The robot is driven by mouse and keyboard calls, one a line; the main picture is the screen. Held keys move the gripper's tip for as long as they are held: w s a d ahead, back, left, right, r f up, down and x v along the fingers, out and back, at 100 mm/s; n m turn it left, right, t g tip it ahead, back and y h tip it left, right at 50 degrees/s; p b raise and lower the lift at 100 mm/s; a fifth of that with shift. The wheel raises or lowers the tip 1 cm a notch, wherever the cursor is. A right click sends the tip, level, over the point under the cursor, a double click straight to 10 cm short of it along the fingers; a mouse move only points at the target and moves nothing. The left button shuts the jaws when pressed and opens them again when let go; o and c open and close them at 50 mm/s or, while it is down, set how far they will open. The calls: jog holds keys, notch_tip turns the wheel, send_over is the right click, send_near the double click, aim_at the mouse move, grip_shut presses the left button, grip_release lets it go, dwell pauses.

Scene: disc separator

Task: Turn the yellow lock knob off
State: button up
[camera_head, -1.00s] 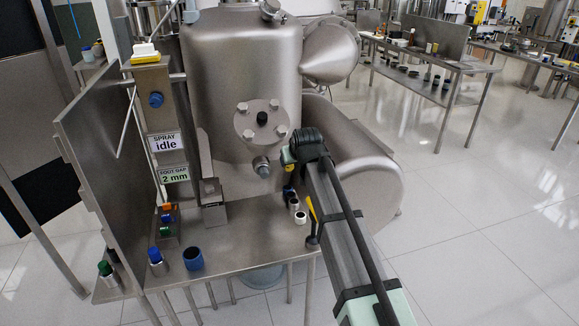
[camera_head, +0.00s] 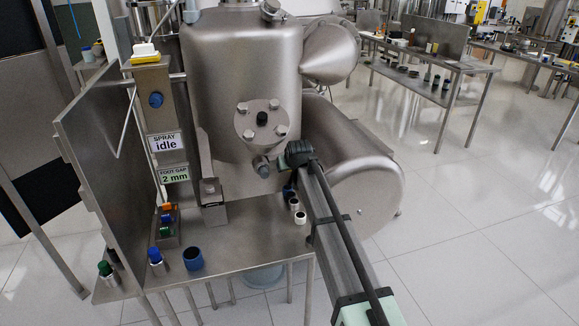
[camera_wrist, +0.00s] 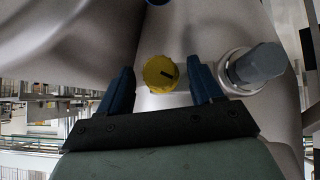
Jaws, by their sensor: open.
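The yellow lock knob (camera_wrist: 160,74) shows in the wrist view as a round yellow cap with a short dark mark on its face. It lies between the two blue fingers of my gripper (camera_wrist: 162,88), with a gap on each side. The fingers are apart and do not visibly grip it. In the head view my gripper (camera_head: 299,153) is at the lower right of the steel vessel, beside a short grey fitting (camera_head: 262,167). The knob is hidden there behind my gripper and arm.
A grey hexagonal fitting (camera_wrist: 257,65) stands just right of the right finger in the wrist view. In the head view a flanged port (camera_head: 262,120) is above my gripper. Small white-topped cylinders (camera_head: 300,217) stand on the steel table (camera_head: 245,245) below it.

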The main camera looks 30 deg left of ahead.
jog(key=shift+c, duration=0.5)
jog(key=c, duration=0.9)
jog(key=shift+c, duration=0.2)
jog(key=shift+t, duration=0.3)
jog(key=shift+s+a+f+n+t+h, duration=0.1)
jog(key=shift+n+t+h, duration=0.55)
jog(key=shift+t, duration=0.1)
jog(key=shift+s+a+n+t+h, duration=0.1)
jog(key=shift+n+t+h, duration=0.45)
jog(key=shift+t+h, duration=0.15)
jog(key=o, duration=1)
jog(key=shift+o, duration=0.2)
